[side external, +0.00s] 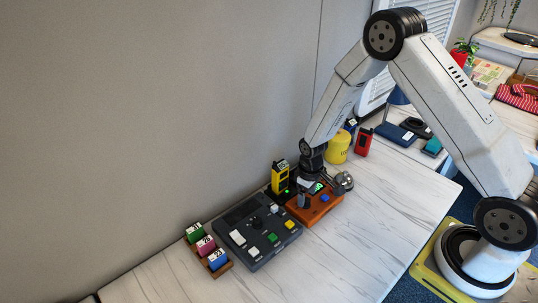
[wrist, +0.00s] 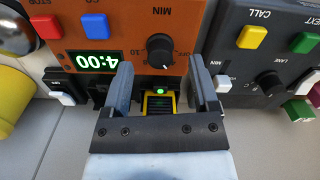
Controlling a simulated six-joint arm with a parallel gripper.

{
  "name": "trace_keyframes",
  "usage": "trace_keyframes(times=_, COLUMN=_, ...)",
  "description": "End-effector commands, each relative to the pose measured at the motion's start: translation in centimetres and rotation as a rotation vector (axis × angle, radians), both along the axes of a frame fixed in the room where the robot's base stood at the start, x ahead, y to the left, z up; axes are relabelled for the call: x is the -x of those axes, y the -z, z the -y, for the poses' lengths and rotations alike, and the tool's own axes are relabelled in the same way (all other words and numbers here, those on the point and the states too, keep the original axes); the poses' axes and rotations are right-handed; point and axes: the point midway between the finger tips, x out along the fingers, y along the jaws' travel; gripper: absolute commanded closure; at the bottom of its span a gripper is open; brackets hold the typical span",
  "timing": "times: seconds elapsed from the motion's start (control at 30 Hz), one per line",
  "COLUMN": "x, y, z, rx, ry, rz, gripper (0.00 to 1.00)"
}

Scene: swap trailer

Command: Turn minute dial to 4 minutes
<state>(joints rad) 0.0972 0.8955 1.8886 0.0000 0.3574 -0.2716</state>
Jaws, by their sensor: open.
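The orange timer box (side external: 322,210) sits on the white table under my gripper; it also shows upside down in the wrist view (wrist: 125,25). Its black minute dial (wrist: 160,50), marked MIN, is on the top face. Its green display (wrist: 98,61) reads 4:00, upside down in the wrist view. My gripper (wrist: 161,66) is open, with one finger on each side just short of the dial and nothing held. In the side external view my gripper (side external: 312,186) hides part of the box, and the dial cannot be made out there.
A dark control panel (side external: 243,246) with a lane dial stands close beside the box. A yellow handheld device (side external: 279,178) stands behind it, and a bell (side external: 344,181) is at its right. The table's front is clear.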

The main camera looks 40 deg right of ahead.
Motion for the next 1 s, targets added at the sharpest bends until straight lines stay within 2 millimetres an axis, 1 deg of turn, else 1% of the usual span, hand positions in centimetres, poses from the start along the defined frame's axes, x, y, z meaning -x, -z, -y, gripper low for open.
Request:
trace_keyframes(times=0.03, x=-0.1, y=-0.6, z=0.0, rx=0.000, ry=0.000, rz=0.003, gripper=0.23)
trace_keyframes(times=0.3, x=-0.1, y=-3.7, z=0.0, rx=0.000, ry=0.000, rz=0.004, gripper=0.23)
trace_keyframes(times=0.5, x=0.0, y=-5.2, z=0.0, rx=0.000, ry=0.000, rz=0.001, gripper=0.23)
trace_keyframes(times=0.7, x=0.0, y=-5.7, z=0.0, rx=0.000, ry=0.000, rz=0.002, gripper=0.23)
trace_keyframes(times=1.0, x=0.0, y=-5.7, z=0.0, rx=0.000, ry=0.000, rz=0.001, gripper=0.23)
